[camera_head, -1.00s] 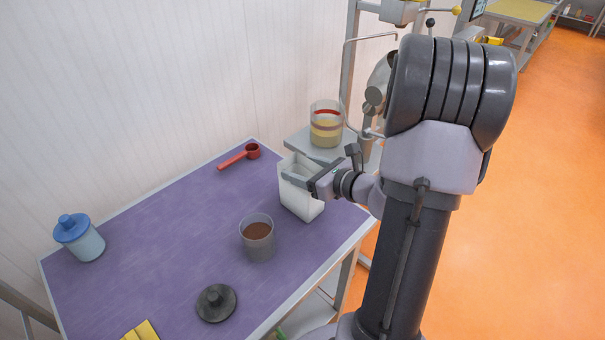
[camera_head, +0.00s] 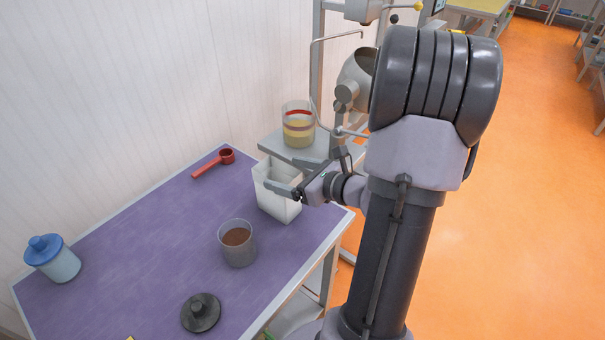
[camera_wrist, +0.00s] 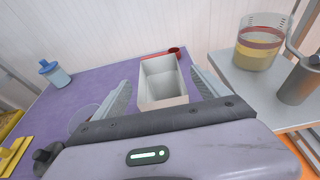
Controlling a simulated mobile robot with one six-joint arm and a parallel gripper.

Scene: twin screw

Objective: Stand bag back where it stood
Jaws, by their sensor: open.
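The white bag (camera_head: 277,202), open at the top, stands upright on the purple table (camera_head: 150,235) near its back right corner. In the wrist view the bag (camera_wrist: 163,101) appears between the two fingers, its inside pale and seemingly empty. My gripper (camera_head: 291,176) is open at the bag's upper part, with one finger on each side of it. In the wrist view my gripper (camera_wrist: 159,88) shows gaps between the fingers and the bag's walls.
A clear cup of brown contents (camera_head: 237,243) stands in front of the bag. A black lid (camera_head: 200,312), red scoop (camera_head: 213,163) and blue-lidded jar (camera_head: 53,258) are on the table. A layered clear container (camera_head: 298,125) stands on a grey shelf beyond the bag.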

